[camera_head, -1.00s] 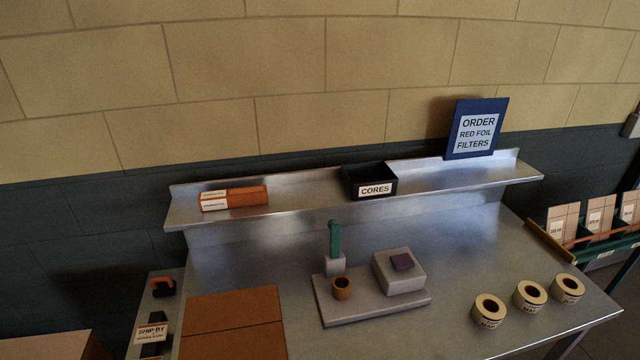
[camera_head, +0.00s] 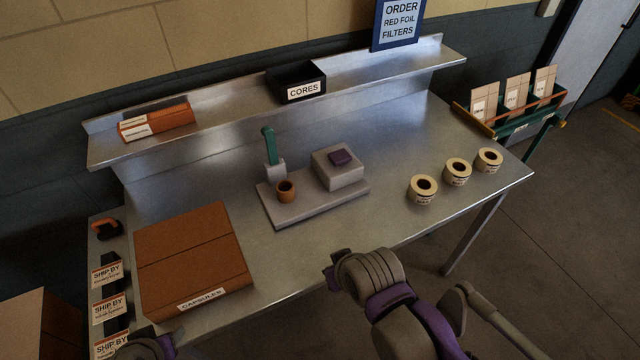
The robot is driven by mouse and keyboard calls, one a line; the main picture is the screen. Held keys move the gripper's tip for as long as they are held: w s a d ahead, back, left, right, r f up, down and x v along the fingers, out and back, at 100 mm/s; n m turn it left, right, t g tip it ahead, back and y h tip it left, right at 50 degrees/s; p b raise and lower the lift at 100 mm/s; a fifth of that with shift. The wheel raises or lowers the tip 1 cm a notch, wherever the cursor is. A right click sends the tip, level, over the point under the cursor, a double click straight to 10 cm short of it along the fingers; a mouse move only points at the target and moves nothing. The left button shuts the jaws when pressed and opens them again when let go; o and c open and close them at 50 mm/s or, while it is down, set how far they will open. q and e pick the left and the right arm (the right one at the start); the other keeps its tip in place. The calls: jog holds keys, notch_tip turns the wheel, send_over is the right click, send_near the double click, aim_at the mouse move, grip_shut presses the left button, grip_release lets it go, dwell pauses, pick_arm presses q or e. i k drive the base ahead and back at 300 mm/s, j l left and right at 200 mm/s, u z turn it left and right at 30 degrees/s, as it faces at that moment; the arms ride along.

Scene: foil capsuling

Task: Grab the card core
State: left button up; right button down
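A black bin labelled CORES (camera_head: 303,91) stands on the raised metal shelf; its inside is dark and I cannot make out any core in it. A small brown ring-shaped piece (camera_head: 286,196) stands on the grey press base (camera_head: 318,205), in front of the green-handled lever (camera_head: 269,146); I cannot tell whether it is card. My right arm reaches in from the bottom, with its gripper end (camera_head: 334,274) by the table's front edge, apart from these things. A bit of my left arm (camera_head: 150,348) shows at the bottom left. The fingers of both are not clear.
A brown CAPSULES box (camera_head: 190,258) lies on the table's left. Three label rolls (camera_head: 423,189) stand at the right. An orange box (camera_head: 155,122) lies on the shelf. A grey block with a purple pad (camera_head: 340,168) sits on the base. The table's centre front is clear.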

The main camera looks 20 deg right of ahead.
aim_at(285, 197)
jog(key=l+u, duration=1.1)
jog(key=k+j, duration=0.05)
jog(key=j, duration=0.05)
